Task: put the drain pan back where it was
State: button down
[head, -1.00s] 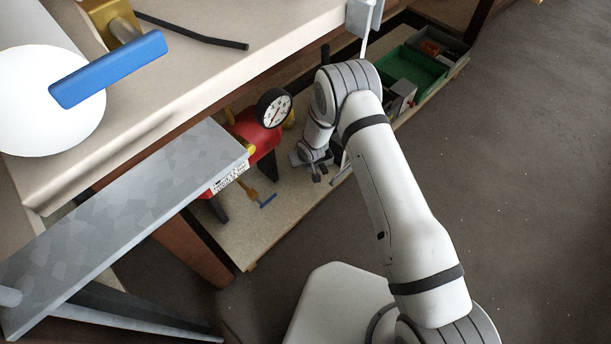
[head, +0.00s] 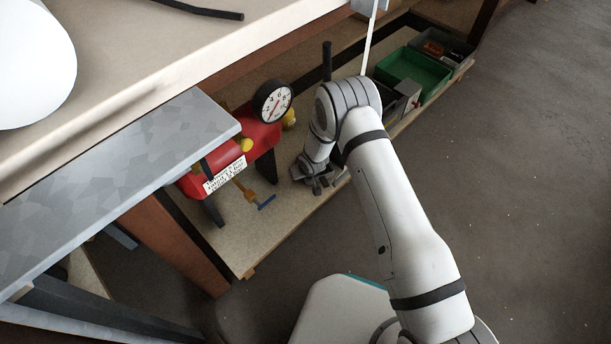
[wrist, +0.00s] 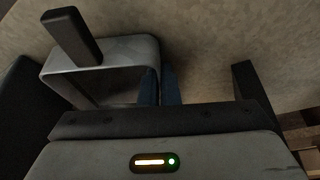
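I cannot tell for certain which thing is the drain pan. My gripper (head: 320,182) is low over the shelf (head: 240,240) under the bench, to the right of a red tank with a gauge (head: 258,140). In the wrist view my gripper (wrist: 160,75) has its two dark fingers well apart and looks open. A grey hollow frame with rounded corners (wrist: 145,48) lies by the left finger. A dark blue piece (wrist: 170,85) shows between the fingers, partly hidden by the gripper body. Whether either finger touches the frame cannot be told.
A green open bin (head: 425,75) and a grey bin (head: 445,45) stand farther along the shelf. A blue-headed brush (head: 265,202) lies near the tank. The bench top (head: 150,60) and a grey metal slab (head: 120,165) overhang at left. The floor (head: 530,190) at right is clear.

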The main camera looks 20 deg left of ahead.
jog(key=c, duration=2.1)
grip_release()
jog(key=shift+f, duration=0.15)
jog(key=o, duration=0.4)
jog(key=shift+r, duration=0.4)
jog(key=p+v, duration=0.4)
jog(key=v, duration=0.7)
jog(key=shift+s+d+r, duration=0.1)
jog(key=shift+d+r, duration=0.05)
jog(key=shift+r, duration=0.1)
